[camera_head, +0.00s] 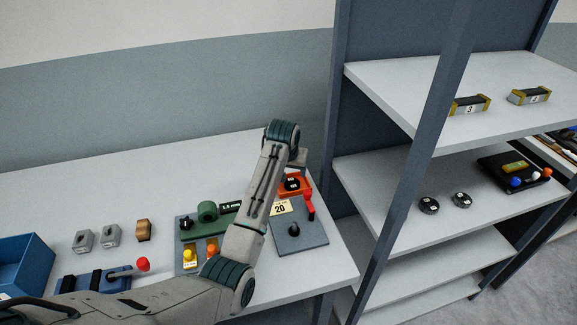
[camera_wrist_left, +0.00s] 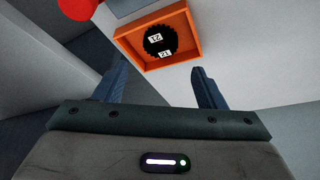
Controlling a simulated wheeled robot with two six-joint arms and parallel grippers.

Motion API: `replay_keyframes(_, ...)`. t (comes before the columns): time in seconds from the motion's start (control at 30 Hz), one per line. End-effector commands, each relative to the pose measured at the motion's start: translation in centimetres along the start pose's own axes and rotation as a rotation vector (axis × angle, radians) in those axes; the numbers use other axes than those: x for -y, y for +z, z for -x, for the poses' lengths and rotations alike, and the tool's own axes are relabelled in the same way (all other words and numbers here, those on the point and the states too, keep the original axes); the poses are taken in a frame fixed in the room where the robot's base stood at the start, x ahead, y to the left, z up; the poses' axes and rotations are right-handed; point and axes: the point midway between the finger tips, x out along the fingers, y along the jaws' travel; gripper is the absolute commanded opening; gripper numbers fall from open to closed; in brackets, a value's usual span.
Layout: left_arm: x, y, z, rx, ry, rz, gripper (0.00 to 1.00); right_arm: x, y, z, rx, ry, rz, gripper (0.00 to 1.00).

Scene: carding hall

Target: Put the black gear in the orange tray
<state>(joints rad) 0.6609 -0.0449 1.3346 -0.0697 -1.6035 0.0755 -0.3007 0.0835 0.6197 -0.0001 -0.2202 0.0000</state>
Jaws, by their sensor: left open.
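The black gear (camera_wrist_left: 160,41) lies inside the orange tray (camera_wrist_left: 190,25) and carries two white labels in the left wrist view. In the head view the gear (camera_head: 292,184) shows dark within the tray (camera_head: 282,193), partly hidden by my left arm. My left gripper (camera_wrist_left: 158,72) is open, with nothing between its two fingers, just short of the tray's near edge. In the head view the left gripper (camera_head: 299,160) is partly hidden behind its wrist, beyond the tray. My right gripper is not in view.
A grey plate with a red lever (camera_head: 309,205) and black knob stands in front of the tray. A green roller (camera_head: 208,211), a blue bin (camera_head: 25,262) and small blocks are to the left. Shelving with a dark post (camera_head: 335,110) rises at the right.

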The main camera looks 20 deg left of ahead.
Motion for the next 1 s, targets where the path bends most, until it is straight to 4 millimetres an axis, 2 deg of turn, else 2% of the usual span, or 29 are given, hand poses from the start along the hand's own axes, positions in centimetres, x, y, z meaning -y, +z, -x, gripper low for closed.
replay_keyframes(0.1, 0.0, 0.0, 2.0, -0.003, 0.0, 0.0, 0.64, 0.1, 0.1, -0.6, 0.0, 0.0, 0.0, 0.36)
replay_keyframes(0.3, 0.0, 0.0, 3.9, -0.001, 0.0, 0.0, 0.64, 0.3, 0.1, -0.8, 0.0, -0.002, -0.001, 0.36)
replay_keyframes(0.87, 0.0, 0.0, 4.2, 0.001, -0.001, 0.0, 0.64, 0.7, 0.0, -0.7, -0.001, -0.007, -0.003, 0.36)
replay_keyframes(1.0, 0.3, 0.2, 5.2, 0.002, -0.002, 0.0, 0.64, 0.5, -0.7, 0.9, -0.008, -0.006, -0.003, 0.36)
